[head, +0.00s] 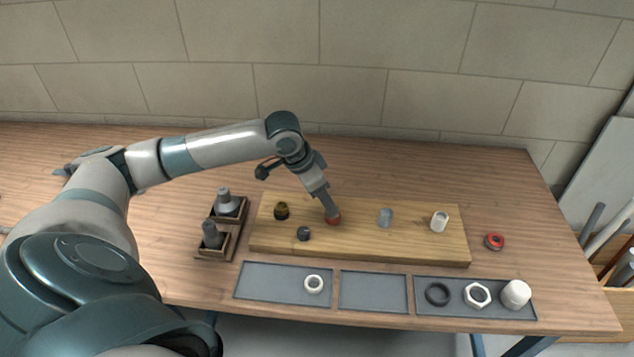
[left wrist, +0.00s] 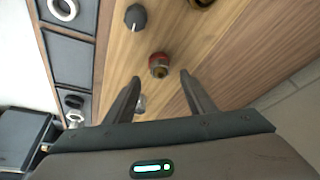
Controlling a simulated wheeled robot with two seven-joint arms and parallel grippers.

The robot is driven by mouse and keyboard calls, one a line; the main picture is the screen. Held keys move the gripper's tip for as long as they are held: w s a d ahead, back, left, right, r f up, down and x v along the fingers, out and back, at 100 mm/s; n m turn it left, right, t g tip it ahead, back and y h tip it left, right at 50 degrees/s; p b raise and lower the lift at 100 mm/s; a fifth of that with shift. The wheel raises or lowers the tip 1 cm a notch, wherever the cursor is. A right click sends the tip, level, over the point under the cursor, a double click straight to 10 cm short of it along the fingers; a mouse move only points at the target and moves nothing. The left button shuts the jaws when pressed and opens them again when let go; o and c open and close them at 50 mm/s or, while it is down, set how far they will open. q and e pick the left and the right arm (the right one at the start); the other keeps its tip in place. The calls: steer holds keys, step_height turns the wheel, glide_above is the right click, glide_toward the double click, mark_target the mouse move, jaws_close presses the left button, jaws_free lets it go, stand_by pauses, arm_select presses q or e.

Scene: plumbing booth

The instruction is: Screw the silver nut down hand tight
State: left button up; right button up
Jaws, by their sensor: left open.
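A pale silver-white hex nut (head: 477,294) lies in the right section of the front tray. A pale ring (head: 314,284) lies in the left section; it also shows in the left wrist view (left wrist: 61,8). I cannot tell for certain which is the silver nut. On the wooden board (head: 420,252) stands a red fitting with a brass-coloured top (left wrist: 158,66). My left gripper (head: 333,213) points down over this fitting. In the left wrist view its fingers (left wrist: 160,79) are apart with nothing held, and the fitting shows just beyond the tips. My right gripper is not in view.
The board also bears a dark brass fitting (head: 281,210), a dark knob (head: 303,233), a grey cylinder (head: 385,217) and a white cylinder (head: 439,221). A red ring (head: 494,241) lies right of it. Two wooden holders (head: 232,243) stand left. The middle tray (head: 373,292) is empty.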

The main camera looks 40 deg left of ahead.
arm_select(q)
steer(key=shift+p+x, duration=0.4)
steer(key=shift+x, duration=1.9)
steer(key=c, duration=1.2)
steer(key=shift+o, duration=0.2)
steer(key=shift+a+r+m+p, duration=0.1)
steer(key=shift+m+p, duration=0.3)
steer(key=shift+m, duration=0.1)
steer(key=shift+w+m+g+h+p, duration=0.1)
steer(key=shift+m+g+h+p, duration=0.4)
steer(key=shift+m, duration=0.6)
steer(key=shift+a+m+h, duration=0.1)
steer(key=shift+m+h, duration=0.2)
steer(key=shift+m, duration=0.4)
